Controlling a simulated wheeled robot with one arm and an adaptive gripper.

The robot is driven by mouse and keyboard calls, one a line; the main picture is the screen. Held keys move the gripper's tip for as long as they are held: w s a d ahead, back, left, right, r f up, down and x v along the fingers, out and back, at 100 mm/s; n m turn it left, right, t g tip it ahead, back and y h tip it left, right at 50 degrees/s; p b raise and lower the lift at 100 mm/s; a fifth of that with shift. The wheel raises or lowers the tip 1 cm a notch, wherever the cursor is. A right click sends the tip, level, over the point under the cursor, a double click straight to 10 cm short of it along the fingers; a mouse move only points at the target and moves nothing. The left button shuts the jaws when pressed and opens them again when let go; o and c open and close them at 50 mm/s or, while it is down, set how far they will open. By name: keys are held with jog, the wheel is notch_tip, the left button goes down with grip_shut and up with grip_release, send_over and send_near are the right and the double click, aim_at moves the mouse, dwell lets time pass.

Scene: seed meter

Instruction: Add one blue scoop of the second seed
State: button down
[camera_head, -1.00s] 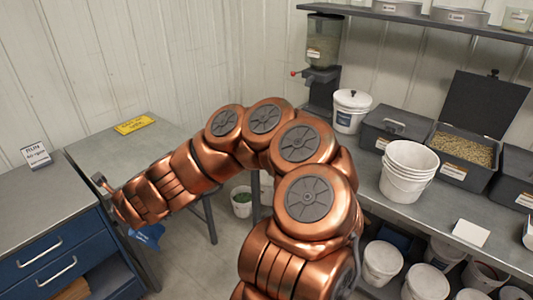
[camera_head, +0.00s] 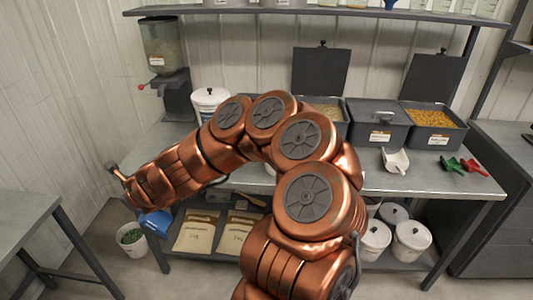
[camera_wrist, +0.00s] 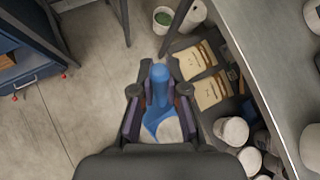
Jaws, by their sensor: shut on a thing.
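My gripper (camera_wrist: 160,95) is shut on the blue scoop (camera_wrist: 159,104), which hangs between the fingers over the floor in the wrist view. The blue scoop (camera_head: 155,223) also shows at lower left in the head view, below my copper arm; the fingers are hidden there. On the bench, an open bin of yellow-orange seed (camera_head: 432,116) stands at right. Another open bin of pale seed (camera_head: 330,110) stands left of it, partly behind my arm. A lidded bin (camera_head: 380,122) sits between them. Their labels are too small to read.
A seed dispenser (camera_head: 164,60) and a white lidded bucket (camera_head: 208,100) stand at the bench's left. A white scoop (camera_head: 396,161), a green scoop (camera_head: 453,165) and a red scoop (camera_head: 474,167) lie at right. Paper bags (camera_head: 197,232) and buckets fill the lower shelf.

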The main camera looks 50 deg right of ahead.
jog(key=d+b, duration=0.3)
jog(key=d, duration=2)
jog(key=s+d+n+y+b, duration=0.2)
jog(key=s+d+n+y, duration=0.1)
jog(key=s+d, duration=1.3)
jog(key=w+a+f+n+g+h+p, duration=0.1)
jog(key=w+a+f+n+g+h, duration=0.2)
jog(key=w+a+f+g+h, duration=0.2)
jog(key=shift+w+a+g+h, duration=0.3)
jog(key=shift+w+a+h, duration=0.4)
jog(key=shift+h, duration=0.8)
jog(key=shift+s+a+f, duration=0.1)
jog(key=shift+a, duration=0.1)
